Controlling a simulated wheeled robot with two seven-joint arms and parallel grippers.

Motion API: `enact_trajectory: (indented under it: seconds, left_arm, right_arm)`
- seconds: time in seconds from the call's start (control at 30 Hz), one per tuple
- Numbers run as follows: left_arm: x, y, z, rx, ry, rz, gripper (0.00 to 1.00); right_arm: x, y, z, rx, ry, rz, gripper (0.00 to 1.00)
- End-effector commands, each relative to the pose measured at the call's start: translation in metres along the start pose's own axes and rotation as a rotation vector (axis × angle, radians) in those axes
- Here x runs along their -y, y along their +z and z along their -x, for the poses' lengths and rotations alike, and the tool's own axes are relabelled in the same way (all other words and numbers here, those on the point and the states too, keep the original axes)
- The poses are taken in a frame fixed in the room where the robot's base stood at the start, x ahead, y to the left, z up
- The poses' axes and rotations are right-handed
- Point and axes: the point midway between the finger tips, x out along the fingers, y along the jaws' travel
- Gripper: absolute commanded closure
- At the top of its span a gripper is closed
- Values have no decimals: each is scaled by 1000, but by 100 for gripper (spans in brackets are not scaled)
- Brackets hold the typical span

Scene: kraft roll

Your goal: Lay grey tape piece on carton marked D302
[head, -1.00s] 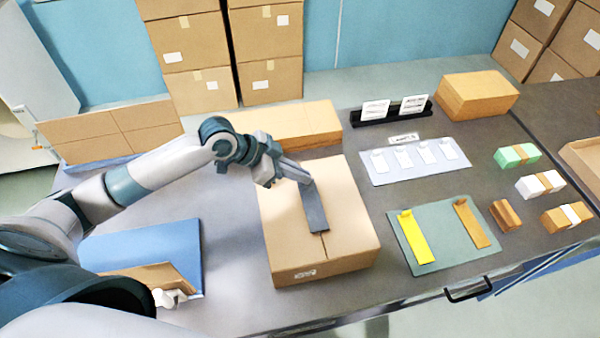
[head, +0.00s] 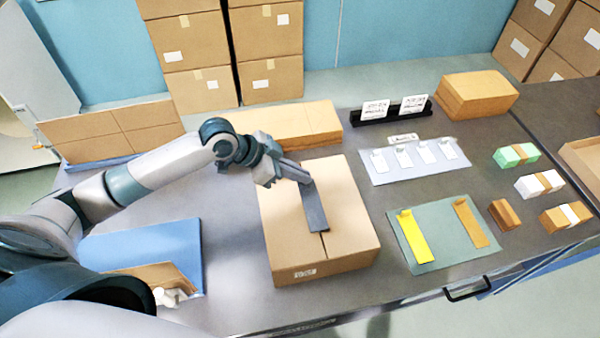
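The grey tape piece (head: 315,212) lies along the top of the closed carton (head: 347,215), over its centre seam. The carton stands on the table, and a small label on its front face is too small to read surely. My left gripper (head: 307,184) is at the far end of the tape piece, its fingers pointing down to it. The fingertips are too small to show whether they are shut on the tape or apart. My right gripper is not in view.
A green mat (head: 447,256) holds a yellow strip (head: 415,238) and a brown strip (head: 471,223). A white board with tags (head: 380,178) lies behind it. Flat cartons (head: 285,124) lie behind the carton. A blue mat (head: 140,240) is at left.

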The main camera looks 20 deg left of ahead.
Motion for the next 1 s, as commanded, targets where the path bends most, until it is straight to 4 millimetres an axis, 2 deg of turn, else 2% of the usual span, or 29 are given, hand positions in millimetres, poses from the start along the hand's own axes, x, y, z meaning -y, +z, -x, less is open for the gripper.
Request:
enact_trajectory:
  seconds: [0.97, 1.0]
  left_arm:
    - [0, 2, -2, 0, 0, 0, 100]
    - [0, 2, -2, 0, 0, 0, 88]
  right_arm:
    - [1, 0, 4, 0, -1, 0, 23]
    - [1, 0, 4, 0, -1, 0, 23]
